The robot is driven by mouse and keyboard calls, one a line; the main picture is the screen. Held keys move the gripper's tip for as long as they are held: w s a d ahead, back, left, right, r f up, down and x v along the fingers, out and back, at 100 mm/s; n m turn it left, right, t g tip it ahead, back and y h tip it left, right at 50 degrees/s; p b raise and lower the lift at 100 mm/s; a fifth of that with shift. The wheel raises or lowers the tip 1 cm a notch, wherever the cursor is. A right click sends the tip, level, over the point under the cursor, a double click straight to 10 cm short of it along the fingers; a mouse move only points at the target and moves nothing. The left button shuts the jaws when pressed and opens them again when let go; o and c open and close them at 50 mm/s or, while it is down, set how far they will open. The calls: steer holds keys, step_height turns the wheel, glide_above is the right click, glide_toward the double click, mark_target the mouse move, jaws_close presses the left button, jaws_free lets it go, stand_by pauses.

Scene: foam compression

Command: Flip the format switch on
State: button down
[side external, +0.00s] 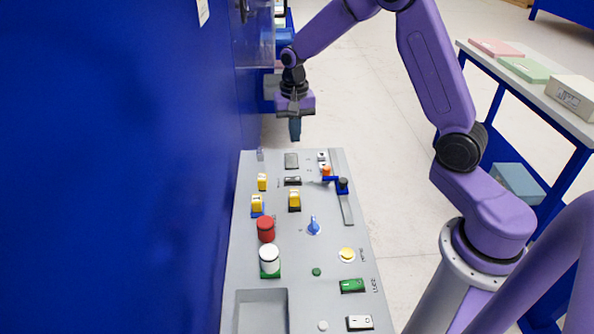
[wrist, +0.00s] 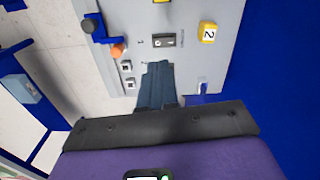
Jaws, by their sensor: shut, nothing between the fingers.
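The grey control panel (side external: 336,226) carries several switches and buttons, and its labels are too small to read, so I cannot tell which is the format switch. A green rocker (side external: 352,286) and a white rocker (side external: 359,323) sit at its near right. A small dark rocker (side external: 292,180) sits near the far end, with a grey rectangular piece (side external: 291,160) beyond it. My gripper (side external: 295,136) is shut and empty, pointing down above the far end of the panel. In the wrist view its closed fingers (wrist: 156,72) point toward the dark rocker (wrist: 164,40) and hide part of the panel.
Yellow blocks (side external: 262,181), a red button (side external: 266,229), a white button (side external: 269,259) and a blue knob (side external: 313,226) stand up from the panel. A lever with a dark knob (side external: 343,185) is at the right edge. A blue wall (side external: 110,170) borders the left.

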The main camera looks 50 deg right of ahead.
mark_target(297, 179)
steer(key=shift+w+d+f+m, duration=0.25)
steer(key=shift+w+d+m, duration=0.1)
steer(key=shift+d, duration=0.2)
steer(key=shift+w+d+f+m, duration=0.25)
steer(key=shift+w+d, duration=0.05)
steer(key=shift+d, duration=0.25)
steer(key=shift+f, duration=0.15)
step_height(297, 179, down, 14)
steer(key=shift+r, duration=0.15)
steer(key=shift+s+d+f, duration=0.1)
steer(key=shift+f, duration=0.1)
steer(key=shift+w+a+r, duration=0.3)
steer(key=shift+w+a, duration=0.3)
